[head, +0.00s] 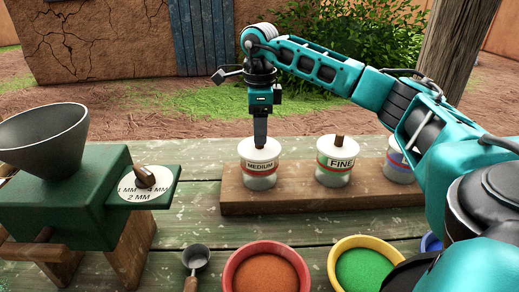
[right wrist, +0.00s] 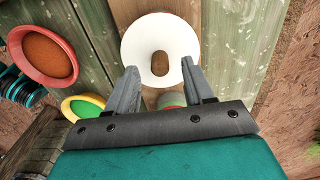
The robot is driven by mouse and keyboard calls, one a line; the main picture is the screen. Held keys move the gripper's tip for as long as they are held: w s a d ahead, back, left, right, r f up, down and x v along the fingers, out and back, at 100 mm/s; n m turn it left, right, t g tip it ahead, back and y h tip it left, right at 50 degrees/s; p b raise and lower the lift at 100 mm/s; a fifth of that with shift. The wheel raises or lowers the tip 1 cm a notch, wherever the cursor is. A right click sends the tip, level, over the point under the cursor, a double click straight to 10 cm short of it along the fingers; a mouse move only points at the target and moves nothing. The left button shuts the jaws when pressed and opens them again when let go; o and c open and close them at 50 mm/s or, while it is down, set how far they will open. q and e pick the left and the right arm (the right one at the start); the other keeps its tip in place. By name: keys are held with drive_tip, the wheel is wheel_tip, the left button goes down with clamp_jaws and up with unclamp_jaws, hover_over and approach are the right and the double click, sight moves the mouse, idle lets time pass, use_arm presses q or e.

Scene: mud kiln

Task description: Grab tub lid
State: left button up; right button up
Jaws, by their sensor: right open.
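The tub labelled MEDIUM (head: 260,177) stands upright on a wooden plank and wears a white lid (head: 249,155). My right gripper (head: 260,138) points straight down over this lid, its fingers hiding the lid's knob in the head view. In the right wrist view the lid is a white disc (right wrist: 137,41) with a brown oval knob (right wrist: 160,63). The open fingers (right wrist: 160,68) are on either side of the knob, with space on both sides. I cannot tell whether the fingertips touch the lid. My left gripper is not in view.
The FINE tub (head: 334,172) and a blue-labelled tub (head: 398,170) stand to the right on the plank (head: 290,197). A red bowl (head: 229,277), a yellow bowl (head: 336,272) and a scoop (head: 195,257) are in front. A green mill (head: 60,200) stands left.

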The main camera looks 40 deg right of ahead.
drive_tip(key=shift+f, duration=0.7)
drive_tip(key=shift+c, duration=0.5)
clamp_jaws()
